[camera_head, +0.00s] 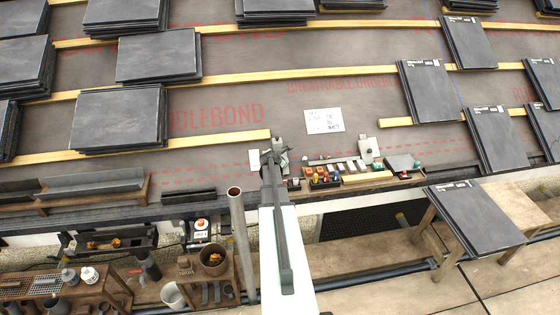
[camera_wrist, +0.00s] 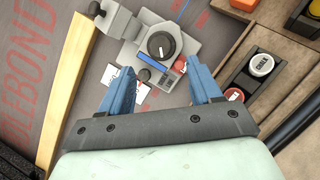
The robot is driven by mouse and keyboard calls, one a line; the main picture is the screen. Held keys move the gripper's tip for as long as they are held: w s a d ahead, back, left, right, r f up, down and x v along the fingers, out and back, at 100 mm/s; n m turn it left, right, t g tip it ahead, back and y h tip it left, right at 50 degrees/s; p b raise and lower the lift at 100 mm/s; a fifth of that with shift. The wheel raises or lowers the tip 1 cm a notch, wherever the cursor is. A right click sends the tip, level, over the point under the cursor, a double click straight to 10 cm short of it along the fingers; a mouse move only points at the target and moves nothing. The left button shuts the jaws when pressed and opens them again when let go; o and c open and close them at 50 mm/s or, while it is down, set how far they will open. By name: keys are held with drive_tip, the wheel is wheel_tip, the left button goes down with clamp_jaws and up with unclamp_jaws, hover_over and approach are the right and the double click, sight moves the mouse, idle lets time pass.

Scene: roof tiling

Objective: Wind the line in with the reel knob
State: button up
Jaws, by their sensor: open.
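A grey reel device (camera_wrist: 160,50) with a round dark dial marked by a white line lies between and just beyond my fingertips in the wrist view. A small dark knob (camera_wrist: 145,75) sticks up at its near side, and a blue strip and a red spot show beside it. My gripper (camera_wrist: 158,84) is open, with one blue finger on each side of the near part of the device; nothing is held. In the head view my gripper (camera_head: 273,160) reaches the grey device (camera_head: 281,145) at the lower batten's end and partly covers it. Contact cannot be told.
An open wooden tray (camera_head: 347,180) of small parts lies just right of my gripper. A yellow batten (camera_head: 200,146) ends at its left. Slate stacks (camera_head: 137,117) lie on the battens, and more (camera_head: 495,135) stand at right. A white label (camera_head: 323,121) lies on the membrane above.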

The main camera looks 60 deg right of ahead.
drive_tip(key=x, duration=0.8)
drive_tip(key=shift+w+d+f, duration=0.1)
drive_tip(key=shift+d+f, duration=0.1)
drive_tip(key=shift+d, duration=0.1)
drive_tip(key=shift+c, duration=0.4)
drive_tip(key=c, duration=0.9)
